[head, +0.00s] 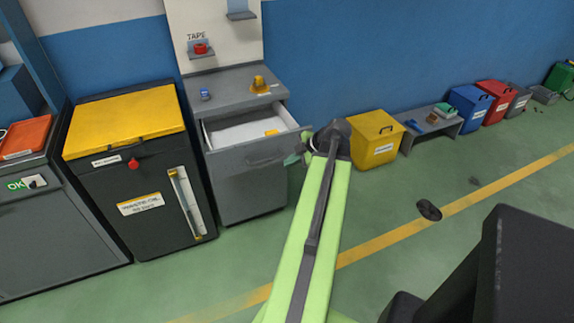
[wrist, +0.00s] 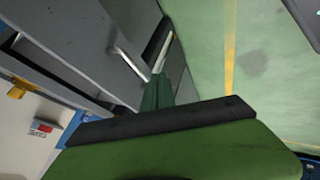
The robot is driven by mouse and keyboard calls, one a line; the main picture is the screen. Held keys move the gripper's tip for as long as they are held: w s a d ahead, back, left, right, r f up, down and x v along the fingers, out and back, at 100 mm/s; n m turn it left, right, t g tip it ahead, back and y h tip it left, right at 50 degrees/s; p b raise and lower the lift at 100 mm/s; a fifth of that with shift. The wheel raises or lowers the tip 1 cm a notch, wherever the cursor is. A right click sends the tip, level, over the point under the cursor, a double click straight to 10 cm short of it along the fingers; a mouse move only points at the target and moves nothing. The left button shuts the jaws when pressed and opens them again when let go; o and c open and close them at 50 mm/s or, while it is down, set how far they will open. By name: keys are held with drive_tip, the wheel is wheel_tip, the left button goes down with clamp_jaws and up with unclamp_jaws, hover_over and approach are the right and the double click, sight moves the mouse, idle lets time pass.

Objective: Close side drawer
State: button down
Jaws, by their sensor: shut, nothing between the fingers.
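A grey cabinet (head: 250,195) stands against the wall in the head view. Its top drawer (head: 252,150) is pulled out, showing a white inside with a small yellow item (head: 271,132) in it. My gripper (head: 292,159) is shut and empty, beside the right end of the drawer front; my arm's wrist hides part of this area. In the wrist view the shut dark green fingers (wrist: 158,92) point toward the grey front, close to a metal handle (wrist: 131,66). Whether they touch the drawer cannot be told.
A blue item (head: 205,94) and a yellow item (head: 259,84) sit on the cabinet top. A black cabinet with a yellow lid (head: 125,120) stands left. A yellow bin (head: 375,140) stands right. The green floor in front is mostly clear.

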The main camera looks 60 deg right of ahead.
drive_tip(key=w+d+f+b, duration=0.2)
drive_tip(key=w+f, duration=0.3)
drive_tip(key=w, duration=0.3)
drive_tip(key=shift+b, duration=0.85)
